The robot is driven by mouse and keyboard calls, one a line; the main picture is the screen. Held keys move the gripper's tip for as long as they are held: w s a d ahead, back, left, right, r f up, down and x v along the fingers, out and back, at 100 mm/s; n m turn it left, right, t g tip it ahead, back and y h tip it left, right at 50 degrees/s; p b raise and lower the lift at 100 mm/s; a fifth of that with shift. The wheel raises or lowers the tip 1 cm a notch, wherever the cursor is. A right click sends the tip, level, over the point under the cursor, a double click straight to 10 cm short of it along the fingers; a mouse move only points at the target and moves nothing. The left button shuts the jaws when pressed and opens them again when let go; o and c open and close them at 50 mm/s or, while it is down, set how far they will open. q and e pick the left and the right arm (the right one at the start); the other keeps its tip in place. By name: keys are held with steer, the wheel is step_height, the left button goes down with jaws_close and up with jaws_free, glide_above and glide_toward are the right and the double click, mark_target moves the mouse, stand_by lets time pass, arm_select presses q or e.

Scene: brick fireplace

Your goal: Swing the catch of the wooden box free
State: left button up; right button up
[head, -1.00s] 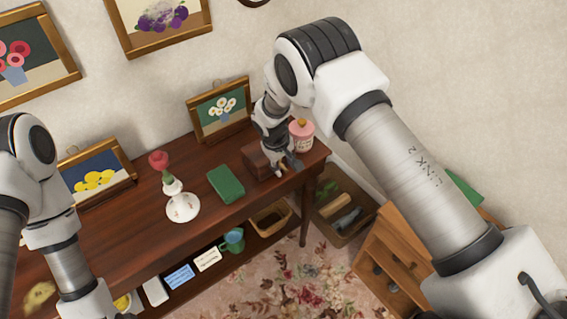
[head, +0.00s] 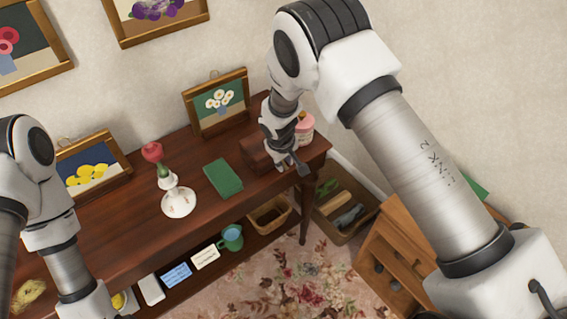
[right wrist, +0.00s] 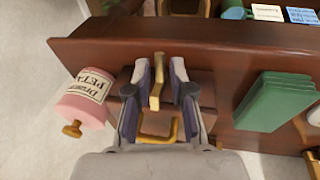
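The dark wooden box (head: 257,153) stands near the right end of the long table, partly hidden behind my right gripper (head: 297,167). In the right wrist view the box (right wrist: 204,84) lies under and between the fingers. Its brass catch (right wrist: 157,78) stands between the two fingertips of my right gripper (right wrist: 160,75), with a gap visible on both sides. A brass loop handle (right wrist: 160,132) shows nearer the palm. The right gripper is open around the catch. My left arm is at the lower left of the head view; its fingers are not visible.
A pink labelled jar (right wrist: 84,97) stands close beside the box. A green book (head: 223,178) lies on the other side, with a white candlestick (head: 178,202) holding a red flower beyond. A framed daisy picture (head: 217,101) leans behind. A basket (head: 345,208) sits below right.

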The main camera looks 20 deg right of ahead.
steer(key=shift+w, duration=0.1)
steer(key=v, duration=1.2)
